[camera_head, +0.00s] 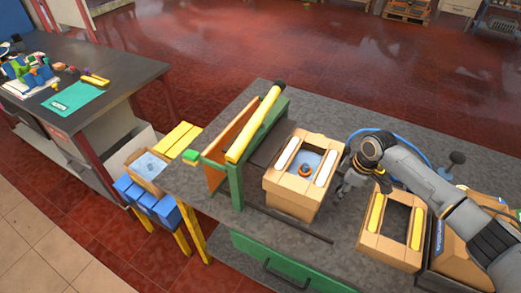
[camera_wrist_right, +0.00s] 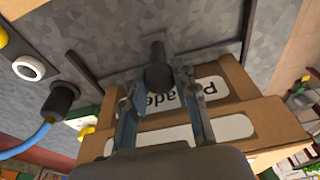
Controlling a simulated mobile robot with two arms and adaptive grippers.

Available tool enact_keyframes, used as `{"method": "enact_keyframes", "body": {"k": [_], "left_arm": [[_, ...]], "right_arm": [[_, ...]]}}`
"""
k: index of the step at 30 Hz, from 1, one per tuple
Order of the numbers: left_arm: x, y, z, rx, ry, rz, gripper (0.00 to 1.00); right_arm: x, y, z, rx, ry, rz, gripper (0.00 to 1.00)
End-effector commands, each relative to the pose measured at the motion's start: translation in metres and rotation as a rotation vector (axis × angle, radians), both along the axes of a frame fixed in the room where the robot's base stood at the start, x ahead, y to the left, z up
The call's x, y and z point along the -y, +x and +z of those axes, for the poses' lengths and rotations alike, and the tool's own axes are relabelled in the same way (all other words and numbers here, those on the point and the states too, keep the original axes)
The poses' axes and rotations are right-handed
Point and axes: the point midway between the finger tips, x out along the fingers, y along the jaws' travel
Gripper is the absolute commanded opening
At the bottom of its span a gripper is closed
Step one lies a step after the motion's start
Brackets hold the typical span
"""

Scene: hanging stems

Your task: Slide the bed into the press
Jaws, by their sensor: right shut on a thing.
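The press is a green frame (camera_head: 236,186) with a yellow roller bar (camera_head: 254,125) and a wooden panel, standing on the grey bench. A cardboard box (camera_head: 292,192) with two white strips and an orange ring on its blue inside stands just right of it. It appears to sit on a dark bed or track (camera_head: 268,152); which part slides is unclear. My right gripper (camera_head: 343,188) is at the box's right side. In the right wrist view, its fingers (camera_wrist_right: 158,80) are closed around a dark upright handle (camera_wrist_right: 157,64) beside the labelled box. My left gripper is out of view.
A second box (camera_head: 369,242) with yellow strips stands right of the gripper, near my right arm. A blue hose (camera_head: 362,131) runs behind. A dark rail (camera_head: 300,226) lies along the front.

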Motion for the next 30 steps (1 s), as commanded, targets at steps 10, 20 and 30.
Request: {"method": "enact_keyframes", "body": {"k": [10, 20, 30], "left_arm": [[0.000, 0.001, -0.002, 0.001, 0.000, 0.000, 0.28], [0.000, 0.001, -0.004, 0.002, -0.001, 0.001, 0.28], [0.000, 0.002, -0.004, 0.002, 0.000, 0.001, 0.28]], "right_arm": [[-0.023, 0.013, -0.001, 0.001, 0.003, 0.002, 0.01], [-0.041, 0.024, 0.000, 0.000, 0.002, 0.001, 0.01], [-0.043, 0.025, 0.000, 0.000, 0.001, 0.001, 0.01]]}}
